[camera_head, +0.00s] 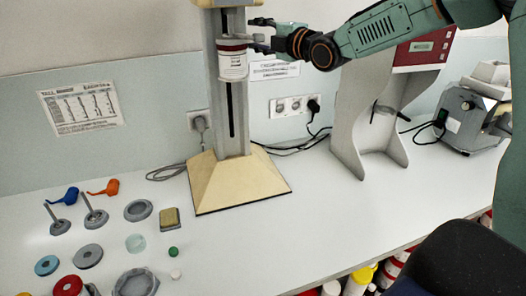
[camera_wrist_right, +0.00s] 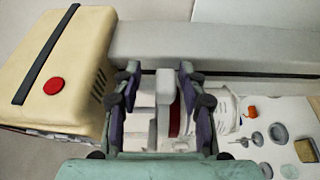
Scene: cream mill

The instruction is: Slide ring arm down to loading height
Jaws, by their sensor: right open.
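The mill stands on the bench with a grey slotted column (camera_head: 228,120) on a cream flared base (camera_head: 238,180). A white jar with a dark red band (camera_head: 232,64) sits high in front of the column, close under the mill's head. In the wrist view the cream head (camera_wrist_right: 62,72) with a red button lies left and the jar (camera_wrist_right: 227,112) lies right, partly hidden by a finger. My right gripper (camera_head: 263,35) is open beside the jar. In the wrist view its fingers (camera_wrist_right: 158,88) stand either side of a grey block (camera_wrist_right: 165,92), apparently part of the ring arm. Contact is unclear. My left gripper is out of view.
Small lids, discs and spouted tools, with an amber block (camera_head: 170,218), lie at the bench's left. A grey stand (camera_head: 362,110) and a grey machine (camera_head: 470,118) are at right. Cables run behind the base. The bench's front middle is clear.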

